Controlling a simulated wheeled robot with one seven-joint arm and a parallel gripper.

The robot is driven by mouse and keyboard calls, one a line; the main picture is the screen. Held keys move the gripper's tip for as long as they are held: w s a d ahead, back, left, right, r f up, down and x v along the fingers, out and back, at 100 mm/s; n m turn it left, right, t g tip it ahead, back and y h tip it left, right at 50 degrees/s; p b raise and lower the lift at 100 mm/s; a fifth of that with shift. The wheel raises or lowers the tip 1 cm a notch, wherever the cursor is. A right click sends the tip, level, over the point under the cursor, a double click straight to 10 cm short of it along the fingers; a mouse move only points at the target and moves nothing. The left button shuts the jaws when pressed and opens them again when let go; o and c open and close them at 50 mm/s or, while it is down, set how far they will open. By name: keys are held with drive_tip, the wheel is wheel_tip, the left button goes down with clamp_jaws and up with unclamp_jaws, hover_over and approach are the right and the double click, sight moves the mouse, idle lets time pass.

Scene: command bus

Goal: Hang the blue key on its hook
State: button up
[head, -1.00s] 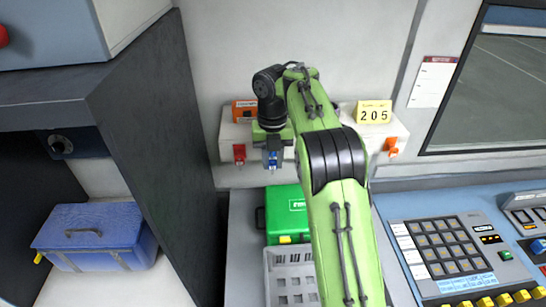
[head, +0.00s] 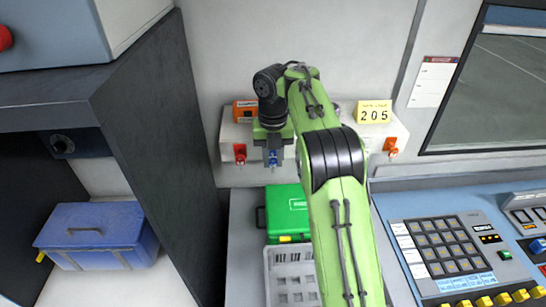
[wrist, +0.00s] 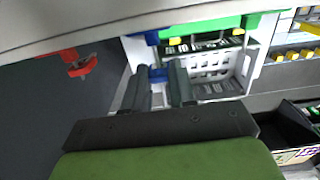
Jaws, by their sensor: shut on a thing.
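The blue key (head: 273,158) is between the fingertips of my gripper (head: 272,148), which is shut on it in front of the white rack (head: 226,142) on the wall. In the wrist view, a blue part of the key (wrist: 158,75) shows between the two dark fingers (wrist: 161,86). A red key (head: 239,152) hangs at the rack's left and an orange key (head: 391,146) at its right. The hook for the blue key is hidden behind my gripper and arm. I cannot tell whether the key touches it.
A green case (head: 288,212) and a grey crate (head: 285,258) stand below the rack. A yellow 205 card (head: 374,112) and an orange box (head: 244,110) are on top of the rack. A dark partition (head: 160,150) rises to the left, and a control console (head: 440,250) lies right.

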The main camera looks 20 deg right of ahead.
drive_tip(key=shift+w+d, duration=0.15)
drive_tip(key=shift+w, duration=0.65)
idle(1.2)
drive_tip(key=shift+w+d, duration=0.1)
drive_tip(key=shift+w, duration=0.25)
drive_tip(key=shift+f, duration=0.2)
drive_tip(key=o, duration=1)
drive_tip(key=shift+c, duration=0.2)
drive_tip(key=shift+s+r, duration=0.25)
drive_tip(key=shift+r, duration=0.45)
drive_tip(key=shift+s+r, duration=0.2)
drive_tip(key=shift+r, duration=0.45)
wheel_tip(320, 180, up, 6)
drive_tip(key=s, duration=0.2)
drive_tip(key=shift+a, duration=0.3)
